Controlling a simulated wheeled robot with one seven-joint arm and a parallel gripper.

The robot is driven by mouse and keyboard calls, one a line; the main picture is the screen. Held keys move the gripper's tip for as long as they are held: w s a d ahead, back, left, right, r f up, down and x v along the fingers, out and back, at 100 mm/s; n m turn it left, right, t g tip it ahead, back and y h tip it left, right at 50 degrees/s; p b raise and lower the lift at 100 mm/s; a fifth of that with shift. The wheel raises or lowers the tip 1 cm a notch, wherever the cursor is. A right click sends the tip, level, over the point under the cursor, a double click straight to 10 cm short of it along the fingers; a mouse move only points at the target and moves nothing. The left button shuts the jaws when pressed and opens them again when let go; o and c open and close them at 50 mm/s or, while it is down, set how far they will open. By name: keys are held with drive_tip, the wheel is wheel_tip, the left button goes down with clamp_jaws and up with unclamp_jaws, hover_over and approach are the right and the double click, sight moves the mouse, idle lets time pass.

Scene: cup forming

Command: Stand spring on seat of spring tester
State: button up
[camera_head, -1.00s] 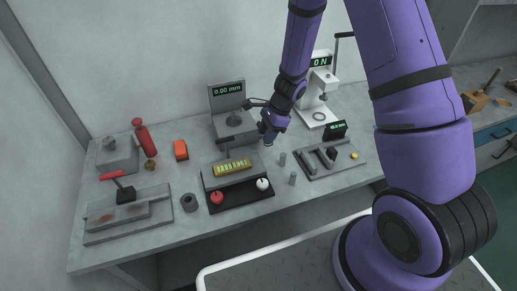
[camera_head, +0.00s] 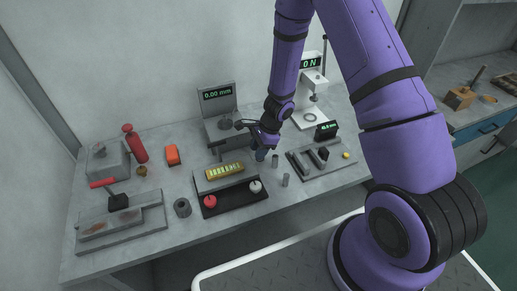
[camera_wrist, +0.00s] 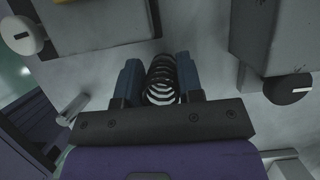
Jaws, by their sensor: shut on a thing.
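A dark coil spring (camera_wrist: 161,82) sits between the two blue fingers of my gripper (camera_wrist: 160,75) in the wrist view, its coils showing end to end. My gripper (camera_head: 260,155) is shut on it. In the head view the spring is too small to make out. The spring tester (camera_head: 312,85) is the white stand with the "0 N" display and a dark lever, at the back right of the bench. Its round seat (camera_head: 309,117) is low on its base and looks empty. My gripper is to the left and in front of the tester, apart from it.
A grey gauge stand reading 0.00 mm (camera_head: 217,94) is behind my gripper. A grey tray with bars (camera_head: 315,160) and a small black display (camera_head: 326,130) lie to the right. A black tray with two knobs (camera_head: 232,198) is in front.

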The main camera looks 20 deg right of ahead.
drive_tip(key=o, duration=0.9)
